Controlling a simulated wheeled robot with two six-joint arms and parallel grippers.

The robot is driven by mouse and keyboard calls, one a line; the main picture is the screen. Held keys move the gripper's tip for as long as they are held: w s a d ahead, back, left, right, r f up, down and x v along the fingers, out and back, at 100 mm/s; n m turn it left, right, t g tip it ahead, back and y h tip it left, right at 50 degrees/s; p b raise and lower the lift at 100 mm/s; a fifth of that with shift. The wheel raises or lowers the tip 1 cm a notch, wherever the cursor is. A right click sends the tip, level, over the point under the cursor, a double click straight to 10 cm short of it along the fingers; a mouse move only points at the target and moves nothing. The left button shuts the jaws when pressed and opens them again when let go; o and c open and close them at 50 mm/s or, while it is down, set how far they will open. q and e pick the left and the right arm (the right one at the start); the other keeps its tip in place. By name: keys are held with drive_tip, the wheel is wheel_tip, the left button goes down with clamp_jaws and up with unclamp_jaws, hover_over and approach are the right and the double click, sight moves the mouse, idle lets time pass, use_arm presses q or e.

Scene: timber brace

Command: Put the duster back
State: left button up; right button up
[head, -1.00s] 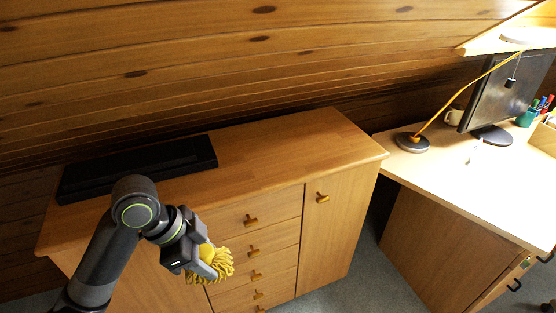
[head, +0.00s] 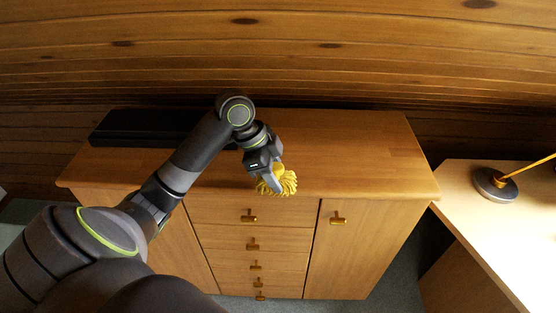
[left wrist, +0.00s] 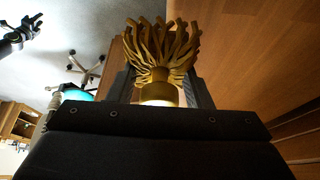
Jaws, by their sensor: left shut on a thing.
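The yellow duster (head: 280,182), with a mop-like head of strands, is in my left gripper (head: 270,178). In the head view it appears at the front edge of the cabinet top, above the drawers; whether it touches the wood I cannot tell. In the left wrist view the duster (left wrist: 162,50) stands between the two fingers, strands pointing away from the gripper, with its collar between the fingers. My left gripper is shut on it. My right gripper is not seen in the head view; a dark gripper-like shape (left wrist: 22,32) shows far off in the left wrist view.
The wooden cabinet (head: 370,165) has a clear top at the right and a long black box (head: 130,128) at the back left. Drawer knobs stick out in front. A desk (head: 480,235) with a lamp base (head: 493,184) stands at the right, across a gap.

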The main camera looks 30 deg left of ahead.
use_arm(q)
drive_tip(key=w+a, duration=0.2)
drive_tip(key=w, duration=0.1)
drive_tip(key=w+a, duration=0.1)
drive_tip(key=w, duration=0.1)
drive_tip(key=shift+w+a+p, duration=0.2)
drive_tip(key=shift+p, duration=0.1)
drive_tip(key=shift+w+a, duration=0.25)
drive_tip(key=shift+w, duration=0.2)
wheel_tip(320, 180, down, 3)
drive_tip(key=shift+s+r+p, duration=0.1)
drive_tip(key=shift+r+p, duration=0.1)
drive_tip(key=shift+p, duration=0.1)
drive_tip(key=shift+f, duration=0.45)
use_arm(e)
drive_tip(key=shift+r, duration=0.75)
use_arm(q)
drive_tip(key=shift+f, duration=0.15)
drive_tip(key=o, duration=1)
